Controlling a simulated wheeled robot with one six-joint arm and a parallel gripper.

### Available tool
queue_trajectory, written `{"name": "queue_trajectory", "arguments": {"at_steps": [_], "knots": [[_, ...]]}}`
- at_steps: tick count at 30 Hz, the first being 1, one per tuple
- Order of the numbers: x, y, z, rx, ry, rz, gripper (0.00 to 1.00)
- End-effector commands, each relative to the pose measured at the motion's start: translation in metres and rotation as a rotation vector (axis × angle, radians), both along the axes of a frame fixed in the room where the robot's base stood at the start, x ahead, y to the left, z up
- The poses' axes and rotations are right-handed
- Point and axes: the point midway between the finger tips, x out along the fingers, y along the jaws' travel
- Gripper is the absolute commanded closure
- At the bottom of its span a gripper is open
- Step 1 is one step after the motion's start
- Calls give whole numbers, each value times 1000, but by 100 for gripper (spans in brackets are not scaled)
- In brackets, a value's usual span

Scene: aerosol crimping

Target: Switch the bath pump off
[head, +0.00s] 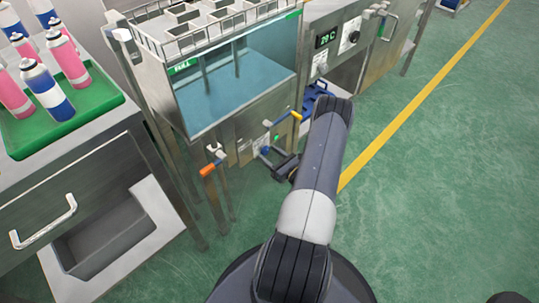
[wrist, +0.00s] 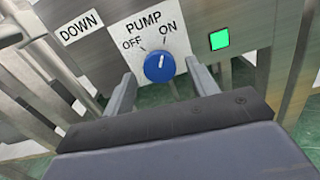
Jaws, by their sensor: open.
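The blue pump knob (wrist: 159,68) sits on a white plate (wrist: 124,27) marked PUMP, with OFF on the left and ON on the right. Its white pointer line points up towards the ON mark. A square green light (wrist: 219,40) is lit right of the plate; it also shows in the head view (head: 277,138). My gripper (wrist: 160,71) is open, with one finger on each side of the knob in the picture. I cannot tell whether either finger touches it. In the head view my gripper (head: 275,161) is at the front of the tank, partly hidden by my arm.
Above the panel is the water tank (head: 235,85) with a rack on top. An orange-tipped lever (head: 208,169) and a yellow-tipped handle (head: 297,116) stick out near my gripper. A green tray (head: 100,95) with several cans stands at left. Open floor (head: 430,190) lies at right.

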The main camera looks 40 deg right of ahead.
Motion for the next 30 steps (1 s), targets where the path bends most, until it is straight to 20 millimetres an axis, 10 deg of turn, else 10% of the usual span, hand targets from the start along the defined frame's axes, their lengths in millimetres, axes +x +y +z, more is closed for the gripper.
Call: {"name": "queue_trajectory", "arguments": {"at_steps": [12, 30], "knots": [[9, 1, 1, 0, -1, 0, 45], [8, 1, 0, 0, -1, 0, 89]]}}
